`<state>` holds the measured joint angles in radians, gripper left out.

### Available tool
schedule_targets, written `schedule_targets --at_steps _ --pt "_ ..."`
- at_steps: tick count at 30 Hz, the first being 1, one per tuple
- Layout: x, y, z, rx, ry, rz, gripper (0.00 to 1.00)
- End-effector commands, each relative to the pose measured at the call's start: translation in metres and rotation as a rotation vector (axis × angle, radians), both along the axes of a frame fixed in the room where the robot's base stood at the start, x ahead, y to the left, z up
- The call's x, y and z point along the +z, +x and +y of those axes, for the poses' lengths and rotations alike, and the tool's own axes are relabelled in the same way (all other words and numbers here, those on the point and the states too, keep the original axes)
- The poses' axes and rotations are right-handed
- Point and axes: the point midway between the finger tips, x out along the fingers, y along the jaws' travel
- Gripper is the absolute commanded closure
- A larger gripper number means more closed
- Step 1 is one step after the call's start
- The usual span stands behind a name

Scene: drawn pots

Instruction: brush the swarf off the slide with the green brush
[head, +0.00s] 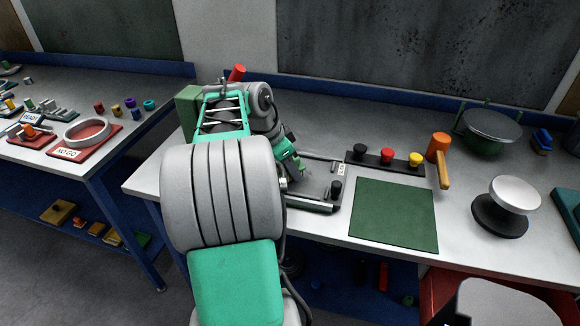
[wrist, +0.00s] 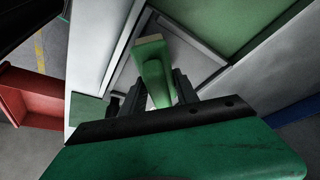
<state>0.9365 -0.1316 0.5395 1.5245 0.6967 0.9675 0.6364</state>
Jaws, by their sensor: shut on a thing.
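My gripper (wrist: 158,92) is shut on the green brush (wrist: 152,60), whose handle stands between the two dark fingers in the wrist view. In the head view my gripper (head: 297,163) is over the left part of the slide (head: 322,186), a dark grey machine plate with rails, a white label and a black knob. My arm hides the slide's left side. In the wrist view a grey framed surface (wrist: 195,65) lies beyond the brush; I cannot tell whether they touch. I cannot make out any swarf.
A dark green mat (head: 394,214) lies right of the slide. Behind it are a rack of coloured knobs (head: 387,157) and an orange-headed mallet (head: 440,150). A red bin (head: 432,290) is below.

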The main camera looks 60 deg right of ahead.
Motion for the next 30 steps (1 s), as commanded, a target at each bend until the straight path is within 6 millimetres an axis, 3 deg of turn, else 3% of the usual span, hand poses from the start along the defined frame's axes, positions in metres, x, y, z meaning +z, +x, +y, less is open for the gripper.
schedule_targets --at_steps 14,24,30 --pt "-0.007 0.0 -0.002 0.0 0.0 0.0 0.96" --pt "-0.004 0.005 -0.035 -0.002 0.002 0.001 0.96" --pt "-0.005 0.007 -0.044 0.0 0.0 0.0 0.96"
